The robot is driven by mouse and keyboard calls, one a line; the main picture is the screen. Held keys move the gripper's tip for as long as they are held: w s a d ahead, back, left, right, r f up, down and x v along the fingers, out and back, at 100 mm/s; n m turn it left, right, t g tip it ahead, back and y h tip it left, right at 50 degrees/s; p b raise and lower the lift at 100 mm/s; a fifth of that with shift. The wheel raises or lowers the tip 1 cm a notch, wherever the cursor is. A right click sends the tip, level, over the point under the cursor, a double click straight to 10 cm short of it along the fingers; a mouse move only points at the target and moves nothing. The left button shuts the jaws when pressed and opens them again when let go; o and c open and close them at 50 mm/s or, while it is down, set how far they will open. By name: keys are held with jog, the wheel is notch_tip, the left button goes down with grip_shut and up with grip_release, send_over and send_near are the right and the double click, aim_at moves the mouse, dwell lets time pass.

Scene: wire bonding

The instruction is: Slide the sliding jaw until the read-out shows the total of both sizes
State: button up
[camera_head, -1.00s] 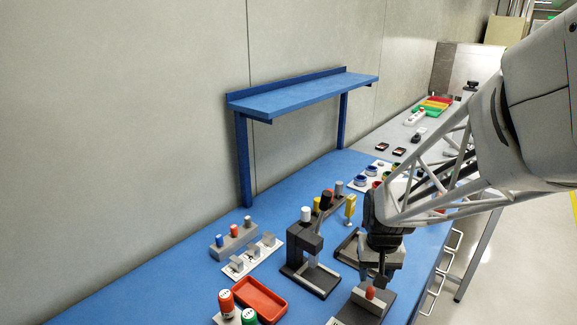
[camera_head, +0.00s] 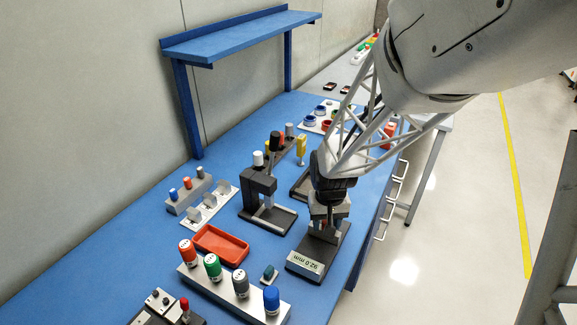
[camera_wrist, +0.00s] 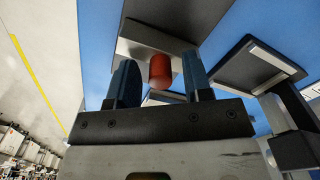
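The measuring device (camera_head: 303,276) is a dark base at the front edge of the blue table. Its read-out (camera_head: 305,262) is tilted in the picture and seems to show 92.0 mm. My gripper (camera_head: 328,222) is over the far part of this device and hides the sliding jaw in the head view. In the wrist view a red knob (camera_wrist: 160,70) stands between the two blue fingers of my gripper (camera_wrist: 161,82). Gaps show on both sides of the knob, so the fingers are open around it. Whether they touch it anywhere is not visible.
A dark stand (camera_head: 262,190) is left of my gripper. A red tray (camera_head: 220,245) and a block with several coloured capped pegs (camera_head: 226,285) lie nearer. A small dark green-topped piece (camera_head: 268,274) lies between. A white strip with grey blocks (camera_head: 212,207) is further left.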

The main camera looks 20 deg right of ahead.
grip_shut()
send_over(313, 257)
dwell(0.7)
jog(key=shift+o, duration=0.7)
grip_release()
jog(key=shift+r, duration=0.15)
notch_tip(313, 257, up, 8)
jog(key=shift+f, duration=0.2)
